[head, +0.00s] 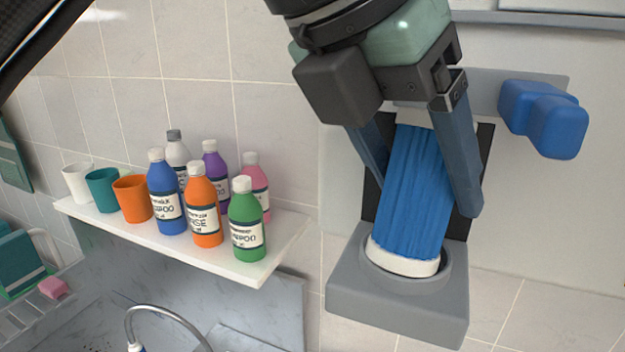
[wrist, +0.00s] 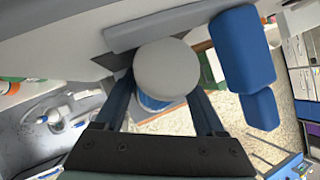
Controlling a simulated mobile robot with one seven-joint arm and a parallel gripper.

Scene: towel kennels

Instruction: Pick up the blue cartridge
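The blue cartridge (head: 412,190) is a ribbed blue cylinder with pale ends. It leans a little in a grey wall holder (head: 398,301), its lower end inside the round socket. My gripper (head: 425,208) comes from above with one finger on each side of the cartridge's body. In the wrist view the cartridge's pale round end (wrist: 166,68) lies between the fingers of my gripper (wrist: 161,80), with a little blue below it. The fingers are very close to its sides; whether they press on it cannot be told.
A blue knobbed piece (head: 545,119) sticks out of the wall plate close to the right finger; it also shows in the wrist view (wrist: 243,50). A white shelf (head: 190,252) at left carries several bottles and cups. A sink tap (head: 165,309) stands below it.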

